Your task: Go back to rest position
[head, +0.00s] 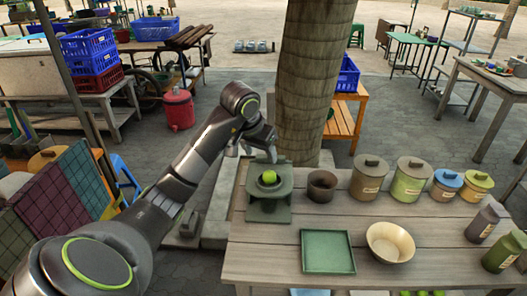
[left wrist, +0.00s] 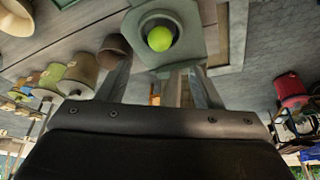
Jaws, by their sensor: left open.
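My left gripper (head: 253,150) is open and empty, just behind the green mortar stand. In the left wrist view its two fingers (left wrist: 160,72) are spread apart, with nothing between them. The dark green stand (head: 268,213) is at the table's left end, with a bowl-like top holding a bright green round thing (head: 269,177). The stand (left wrist: 178,52) and the green round thing (left wrist: 159,38) also show in the left wrist view, beyond the fingertips. My right gripper is not in view.
The plank table (head: 385,222) bears a brown cup (head: 322,186), several lidded pots, a cream bowl (head: 390,242), a green square tray (head: 327,252) and dark bottles at right. A thick trunk (head: 312,80) rises behind the table. Fabric panels (head: 75,195) stand at left.

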